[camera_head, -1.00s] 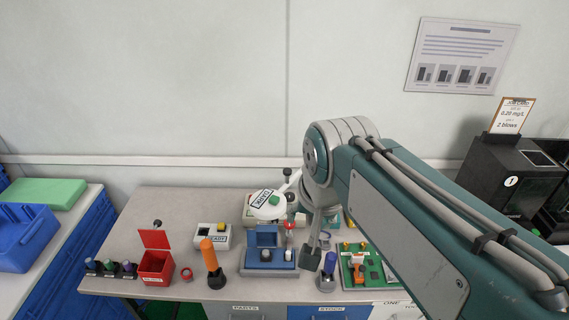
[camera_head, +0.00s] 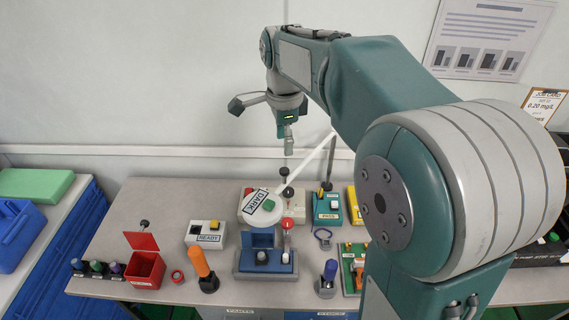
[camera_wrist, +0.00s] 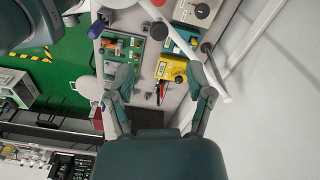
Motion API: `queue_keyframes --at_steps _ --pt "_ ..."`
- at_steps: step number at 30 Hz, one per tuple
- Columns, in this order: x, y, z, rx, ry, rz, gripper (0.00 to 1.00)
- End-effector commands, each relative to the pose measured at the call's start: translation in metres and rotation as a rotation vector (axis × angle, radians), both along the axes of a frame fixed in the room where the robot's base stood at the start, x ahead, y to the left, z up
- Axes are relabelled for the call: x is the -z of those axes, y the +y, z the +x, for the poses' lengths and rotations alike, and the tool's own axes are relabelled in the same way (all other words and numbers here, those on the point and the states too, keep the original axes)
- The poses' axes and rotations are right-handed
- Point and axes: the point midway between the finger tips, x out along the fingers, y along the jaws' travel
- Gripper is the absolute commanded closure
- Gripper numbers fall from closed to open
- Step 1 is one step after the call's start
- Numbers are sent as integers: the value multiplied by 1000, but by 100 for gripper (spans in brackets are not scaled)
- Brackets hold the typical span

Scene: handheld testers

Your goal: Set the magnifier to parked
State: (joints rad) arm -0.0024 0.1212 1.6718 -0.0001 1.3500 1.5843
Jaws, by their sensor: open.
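The magnifier appears to be the round white head (camera_head: 262,206) on a long white arm (camera_head: 312,163), above the back middle of the bench. A white bar (camera_wrist: 190,50) crosses ahead of the fingers there, probably the magnifier's arm. No parked mark is legible.
Below the head stands a blue fixture (camera_head: 266,262). Around it are a white "READY" box (camera_head: 205,234), an orange handle (camera_head: 198,262), a red bin (camera_head: 146,268), a teal "PASS" box (camera_head: 327,209) and a blue-topped post (camera_head: 329,275). The air left of my gripper is clear.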

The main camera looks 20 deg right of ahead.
Motion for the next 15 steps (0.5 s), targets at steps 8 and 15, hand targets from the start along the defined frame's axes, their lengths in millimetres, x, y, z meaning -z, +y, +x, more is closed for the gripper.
queue_keyframes --at_steps 8,15 --pt "52 0 -1 -1 2 0 33" --pt "75 0 0 -2 0 0 33"
